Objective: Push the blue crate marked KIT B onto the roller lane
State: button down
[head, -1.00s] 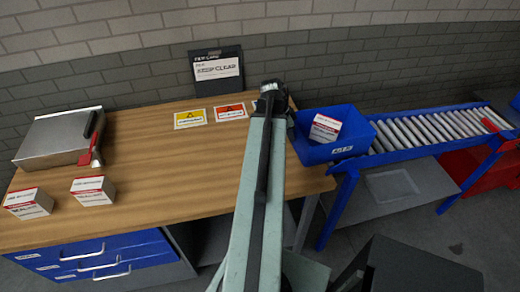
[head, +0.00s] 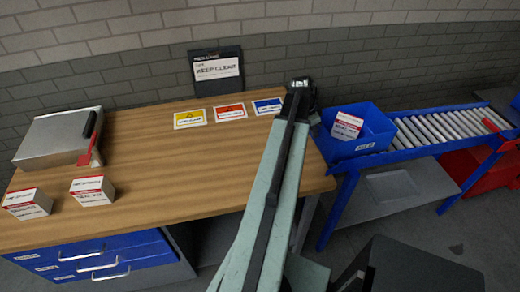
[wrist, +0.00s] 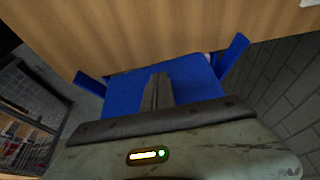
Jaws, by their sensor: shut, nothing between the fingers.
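My gripper (head: 300,88) is at the crate's left side. In the wrist view, my shut fingers (wrist: 158,92) are in front of a blue surface (wrist: 195,78), and nothing is between them. Whether they touch the crate is hard to tell.
The workbench (head: 160,150) has a metal case (head: 55,138), two white and red boxes (head: 93,191) and flat warning cards (head: 229,112). A dark sign (head: 217,68) stands at the back.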

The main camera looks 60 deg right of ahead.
aim_at(339, 128)
jog(key=shift+s+d+f, duration=0.1)
jog(key=shift+s+d, duration=1.05)
jog(key=shift+s, duration=0.25)
jog(key=shift+s+d+f, duration=0.1)
jog(key=shift+s+d, duration=1.1)
jog(key=shift+s, duration=0.2)
jog(key=shift+s+d+f, duration=0.1)
jog(key=shift+s+d, duration=1.05)
jog(key=shift+s, duration=0.25)
jog(key=shift+w+a, duration=1.5)
jog(key=shift+w, duration=0.3)
jog(key=shift+r, duration=0.15)
notch_tip(339, 128, up, 14)
jog(key=p, duration=1.3)
